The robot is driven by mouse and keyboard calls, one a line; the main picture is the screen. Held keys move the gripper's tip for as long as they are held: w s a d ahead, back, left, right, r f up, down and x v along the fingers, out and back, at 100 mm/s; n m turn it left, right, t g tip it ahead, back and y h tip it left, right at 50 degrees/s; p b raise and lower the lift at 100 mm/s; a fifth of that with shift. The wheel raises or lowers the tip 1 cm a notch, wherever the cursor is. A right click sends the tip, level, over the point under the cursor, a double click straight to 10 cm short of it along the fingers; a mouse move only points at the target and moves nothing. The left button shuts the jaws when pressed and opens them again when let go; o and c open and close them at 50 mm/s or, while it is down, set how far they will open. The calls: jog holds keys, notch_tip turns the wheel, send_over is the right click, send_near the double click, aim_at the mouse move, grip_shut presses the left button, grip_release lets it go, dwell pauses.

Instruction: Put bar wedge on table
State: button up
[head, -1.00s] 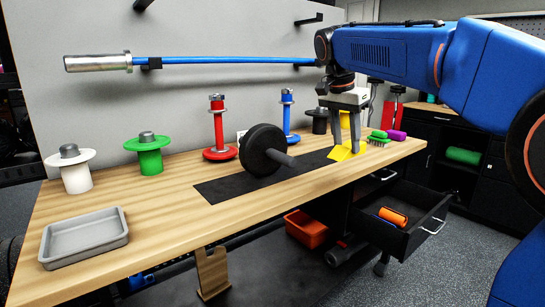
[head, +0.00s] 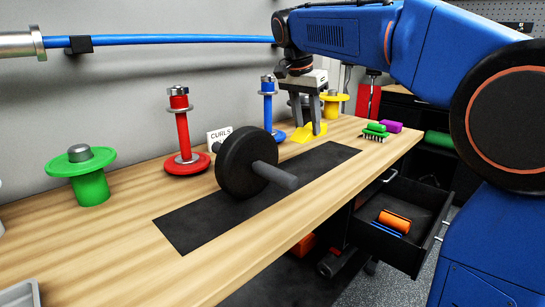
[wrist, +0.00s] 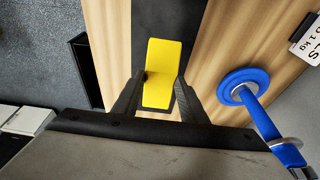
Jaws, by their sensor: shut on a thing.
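The yellow bar wedge (head: 306,132) is between the two fingers of my gripper (head: 308,128), which is shut on it, near the right end of the wooden table (head: 120,235). In the wrist view, the wedge (wrist: 160,72) lies between the fingertips, with the dark mat of the table behind it. The wedge looks close to the tabletop. I cannot tell whether it touches.
A dumbbell (head: 240,162) stands on the black mat (head: 190,226). Green (head: 82,178), red (head: 183,140) and blue (head: 268,110) plate stands line the back. An open drawer (head: 403,243) juts out below.

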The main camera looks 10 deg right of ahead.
aim_at(303, 131)
notch_tip(303, 131, down, 9)
jog(key=shift+r, duration=0.1)
dwell(0.4)
jog(key=o, duration=1.1)
jog(key=shift+f, duration=0.2)
jog(key=shift+r, duration=0.15)
jog(key=v, duration=1.2)
